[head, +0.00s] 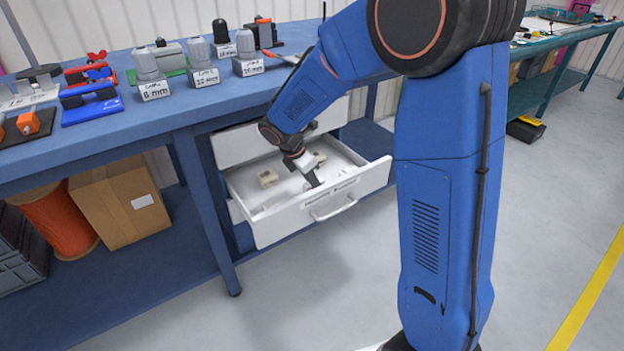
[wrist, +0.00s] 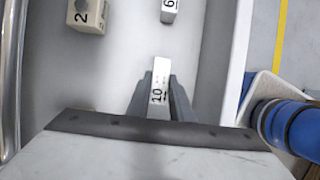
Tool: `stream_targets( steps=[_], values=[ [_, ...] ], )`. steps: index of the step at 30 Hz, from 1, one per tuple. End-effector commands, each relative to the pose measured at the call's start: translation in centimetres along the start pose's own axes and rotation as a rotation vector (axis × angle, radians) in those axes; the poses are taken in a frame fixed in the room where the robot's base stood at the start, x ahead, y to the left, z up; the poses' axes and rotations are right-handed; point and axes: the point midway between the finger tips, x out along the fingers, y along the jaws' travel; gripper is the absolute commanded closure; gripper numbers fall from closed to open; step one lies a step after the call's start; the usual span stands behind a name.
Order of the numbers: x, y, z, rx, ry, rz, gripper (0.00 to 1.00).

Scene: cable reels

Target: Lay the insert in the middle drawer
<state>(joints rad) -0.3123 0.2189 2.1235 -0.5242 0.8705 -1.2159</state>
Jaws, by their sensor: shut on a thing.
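The middle drawer (head: 280,222) is pulled out under the blue bench, below a shut upper drawer front. My gripper (head: 313,180) points down into it. In the wrist view my gripper (wrist: 161,92) is shut on a pale insert marked 10 (wrist: 161,75), with the drawer floor (wrist: 125,50) beneath. I cannot tell whether the insert touches the floor. A beige block marked 2 (wrist: 88,14) and a grey block marked 6 (wrist: 170,8) lie in the drawer, apart from the held insert. In the head view the held insert is hard to make out.
The bench top (head: 205,110) holds several grey pieces on labelled blocks, such as the 8 mm block (head: 153,90). A cardboard box (head: 120,200) and an orange reel (head: 60,220) stand on the shelf below.

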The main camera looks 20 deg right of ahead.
Motion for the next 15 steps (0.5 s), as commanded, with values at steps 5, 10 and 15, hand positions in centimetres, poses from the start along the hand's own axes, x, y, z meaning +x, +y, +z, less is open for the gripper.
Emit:
stream_targets(
  steps=[5,10,15],
  values=[
    [0.6,-0.02,-0.24,-0.001,-0.001,-0.001,1.0],
    [0.92,0.0,-0.38,-0.001,0.0,0.001,1.0],
    [0.93,0.01,-0.39,0.0,0.0,0.001,1.0]
  ],
)
